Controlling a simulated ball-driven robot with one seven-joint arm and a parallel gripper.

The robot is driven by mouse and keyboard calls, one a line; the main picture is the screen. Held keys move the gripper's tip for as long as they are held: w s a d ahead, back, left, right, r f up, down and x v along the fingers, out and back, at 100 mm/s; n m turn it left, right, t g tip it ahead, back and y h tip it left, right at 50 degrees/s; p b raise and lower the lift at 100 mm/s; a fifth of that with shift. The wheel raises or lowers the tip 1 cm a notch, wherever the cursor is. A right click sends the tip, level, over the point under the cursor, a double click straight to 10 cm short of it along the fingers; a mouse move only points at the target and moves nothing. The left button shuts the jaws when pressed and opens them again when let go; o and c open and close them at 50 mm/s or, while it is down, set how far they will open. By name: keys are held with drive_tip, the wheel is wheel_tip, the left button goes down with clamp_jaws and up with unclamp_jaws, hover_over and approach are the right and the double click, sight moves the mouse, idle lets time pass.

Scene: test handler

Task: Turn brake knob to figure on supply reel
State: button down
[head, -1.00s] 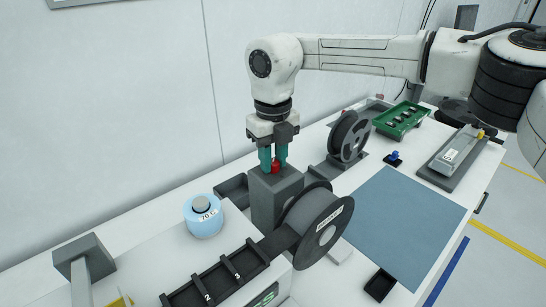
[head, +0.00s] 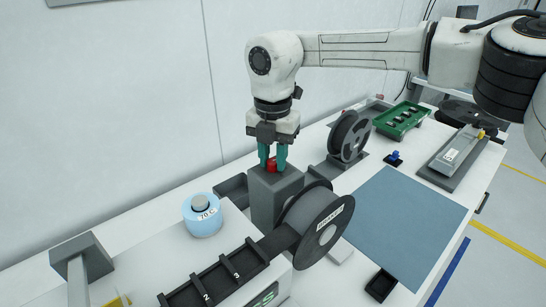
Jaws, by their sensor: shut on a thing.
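The red brake knob (head: 271,165) sits on top of a grey post (head: 274,198) beside the supply reel (head: 318,224). My gripper (head: 272,163) points straight down from above, with its teal fingers shut on the knob. The fingers hide part of the knob, and no figure on it can be read from here. The supply reel stands upright with a dark flange and a white label whose print is too small to read.
A light blue cylinder (head: 203,215) with a grey top and a label stands left of the post. A numbered dark track (head: 221,277) runs in front. A second reel (head: 349,136), a green tray (head: 401,119) and a blue-grey mat (head: 400,222) lie to the right.

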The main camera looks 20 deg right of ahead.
sight(273, 160)
drive_tip(key=m, duration=0.3)
drive_tip(key=shift+m, duration=0.5)
drive_tip(key=c, duration=0.9)
unclamp_jaws()
drive_tip(key=shift+o, duration=0.2)
wheel_tip(273, 160, up, 11)
drive_tip(key=b, duration=0.1)
drive_tip(key=shift+b, duration=0.35)
drive_tip(key=shift+f, duration=0.15)
